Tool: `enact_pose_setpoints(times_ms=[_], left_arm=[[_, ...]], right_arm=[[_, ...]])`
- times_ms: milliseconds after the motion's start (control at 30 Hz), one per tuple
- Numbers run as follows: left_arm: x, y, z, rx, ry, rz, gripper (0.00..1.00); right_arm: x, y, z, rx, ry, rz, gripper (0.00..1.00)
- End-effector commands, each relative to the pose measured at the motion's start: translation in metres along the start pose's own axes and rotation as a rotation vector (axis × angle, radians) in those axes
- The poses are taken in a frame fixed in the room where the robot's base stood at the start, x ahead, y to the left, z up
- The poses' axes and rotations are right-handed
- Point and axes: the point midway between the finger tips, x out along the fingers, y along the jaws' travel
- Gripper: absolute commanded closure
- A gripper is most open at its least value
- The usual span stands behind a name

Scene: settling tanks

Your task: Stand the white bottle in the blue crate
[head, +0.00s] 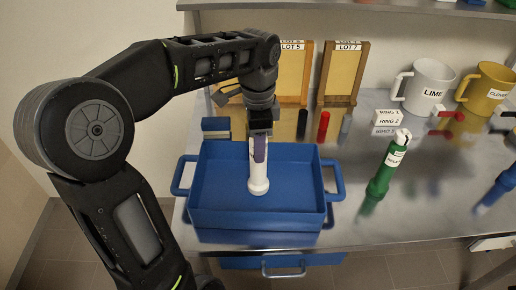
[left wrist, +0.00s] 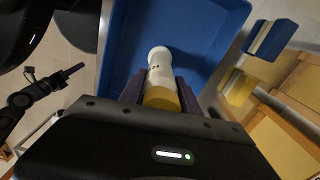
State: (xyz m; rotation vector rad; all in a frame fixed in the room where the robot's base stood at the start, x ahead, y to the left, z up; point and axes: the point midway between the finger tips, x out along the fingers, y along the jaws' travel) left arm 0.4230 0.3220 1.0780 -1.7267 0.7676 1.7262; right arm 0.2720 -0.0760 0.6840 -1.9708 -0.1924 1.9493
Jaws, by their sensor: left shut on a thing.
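The white bottle (head: 258,184) is upright over the inside of the blue crate (head: 206,218), near its middle. My left gripper (head: 259,150) reaches down from above and is shut on the bottle's upper part. In the left wrist view the bottle (left wrist: 159,65) sits between the purple fingers (left wrist: 158,92), with a yellow part close to the gripper. I cannot tell whether the bottle's base touches the crate floor.
The crate stands at the front edge of a shiny metal table (head: 400,225), with a handle on each side. A green bottle (head: 384,170) stands to its right. Framed boards (head: 341,75), a white mug (head: 428,88) and a yellow mug (head: 487,90) stand behind.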

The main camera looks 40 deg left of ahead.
Motion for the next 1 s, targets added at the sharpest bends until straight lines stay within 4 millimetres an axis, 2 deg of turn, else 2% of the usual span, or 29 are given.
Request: enact_pose_setpoints(times_ms=[133,533,567,800,1000], left_arm=[[0.016,0.0,0.0,0.0,-0.001,0.001,1.0],[0.022,0.0,0.0,0.0,0.0,-0.001,1.0],[0.021,0.0,0.0,0.0,0.0,0.0,0.58],[0.021,0.0,0.0,0.0,0.0,0.0,0.39],[0.021,0.0,0.0,0.0,0.0,0.0,0.39]], right_arm=[[-0.003,-0.001,0.0,0.001,-0.001,0.001,0.42],[0.001,0.001,0.0,0.0,0.0,0.0,0.42],[0.0,0.0,0.0,0.0,0.0,0.0,0.42],[0.0,0.0,0.0,0.0,0.0,0.0,0.42],[0.0,0.0,0.0,0.0,0.0,0.0,0.42]])
